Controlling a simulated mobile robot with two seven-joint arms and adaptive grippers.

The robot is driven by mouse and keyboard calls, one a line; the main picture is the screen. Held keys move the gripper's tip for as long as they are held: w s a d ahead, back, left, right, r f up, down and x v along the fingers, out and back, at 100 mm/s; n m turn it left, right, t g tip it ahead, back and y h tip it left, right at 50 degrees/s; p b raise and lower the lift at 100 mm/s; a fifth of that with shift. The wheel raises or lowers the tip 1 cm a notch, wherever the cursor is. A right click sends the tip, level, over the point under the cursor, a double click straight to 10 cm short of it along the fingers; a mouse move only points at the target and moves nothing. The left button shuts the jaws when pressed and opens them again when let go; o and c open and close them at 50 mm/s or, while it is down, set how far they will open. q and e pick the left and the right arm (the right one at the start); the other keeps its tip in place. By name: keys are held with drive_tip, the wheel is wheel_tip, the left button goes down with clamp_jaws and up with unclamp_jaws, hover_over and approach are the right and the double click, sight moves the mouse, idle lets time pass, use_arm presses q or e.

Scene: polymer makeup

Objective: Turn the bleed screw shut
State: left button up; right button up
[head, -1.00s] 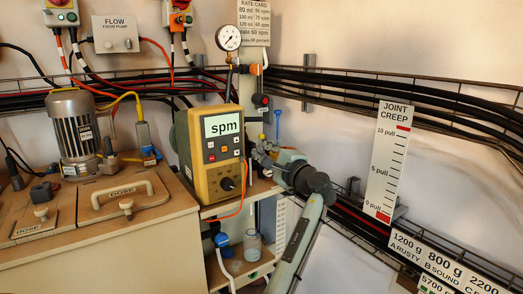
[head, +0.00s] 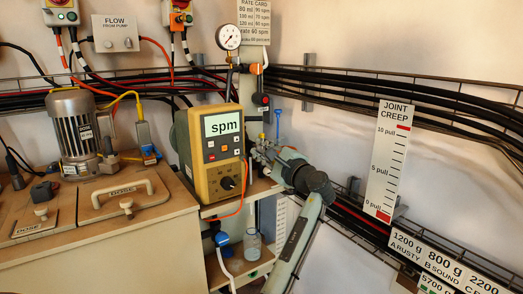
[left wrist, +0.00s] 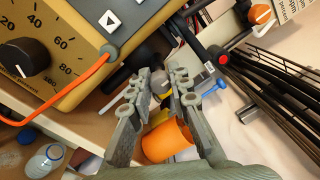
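My left gripper (head: 261,151) is beside the right side of the yellow pump unit (head: 218,152) marked "spm". In the left wrist view its two grey fingers (left wrist: 158,84) are apart. A small grey rounded piece (left wrist: 159,80), perhaps the bleed screw, shows between or just beyond the fingertips; I cannot tell whether they touch it. A blue-handled piece (left wrist: 214,88) lies right of the fingers, and a blue piece also stands upright behind the gripper in the head view (head: 278,115). An orange cylinder (left wrist: 166,141) shows below the fingers. My right gripper is not in view.
The pump's black dial (left wrist: 22,58) and an orange cable (left wrist: 70,115) are close on the left. A pressure gauge (head: 228,37) stands above the pump. A beaker (head: 252,244) is on the lower shelf. Black cables in a wire tray (head: 400,95) run along the right wall.

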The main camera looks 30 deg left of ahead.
use_arm(q)
drive_tip(key=shift+o, duration=0.9)
drive_tip(key=v, duration=1.2)
drive_tip(key=shift+f, duration=0.1)
